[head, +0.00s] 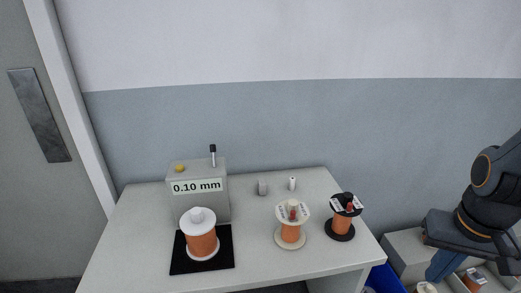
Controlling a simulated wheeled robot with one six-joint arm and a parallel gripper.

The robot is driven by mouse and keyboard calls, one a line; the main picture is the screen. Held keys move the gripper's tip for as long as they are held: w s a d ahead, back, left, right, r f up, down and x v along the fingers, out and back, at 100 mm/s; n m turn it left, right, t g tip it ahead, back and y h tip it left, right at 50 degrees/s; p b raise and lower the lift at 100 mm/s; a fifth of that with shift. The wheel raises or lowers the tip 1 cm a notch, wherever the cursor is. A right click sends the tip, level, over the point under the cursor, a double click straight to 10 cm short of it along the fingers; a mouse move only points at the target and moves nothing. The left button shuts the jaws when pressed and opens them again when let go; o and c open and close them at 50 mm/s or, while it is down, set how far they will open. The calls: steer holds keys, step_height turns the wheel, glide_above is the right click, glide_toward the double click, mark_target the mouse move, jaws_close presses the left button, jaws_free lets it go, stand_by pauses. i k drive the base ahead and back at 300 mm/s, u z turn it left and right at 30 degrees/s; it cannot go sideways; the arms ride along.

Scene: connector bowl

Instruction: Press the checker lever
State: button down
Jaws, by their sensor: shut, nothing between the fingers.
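The checker (182,203) is a grey box labelled "0.10 mm" at the back left of the table. Its lever (213,157) is a thin metal stem with a black knob, standing upright from the box top. A copper-wire spool (202,240) with white flanges stands on a black mat (183,265) directly in front of the checker and hides part of its front. My gripper (441,266) is at the lower right, shut and holding nothing that I can see. It is beyond the table's right edge, far from the lever.
A yellow dome (180,168) sits on the checker's top. A white-flanged spool (291,234), a black-flanged spool (341,228), a grey block (262,187) and a small white cylinder (292,184) stand on the table (140,235). A blue bin (386,279) is at lower right.

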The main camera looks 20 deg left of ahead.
mark_target(213, 148)
steer(key=u, duration=0.95)
steer(key=i, duration=0.3)
steer(key=z, duration=0.35)
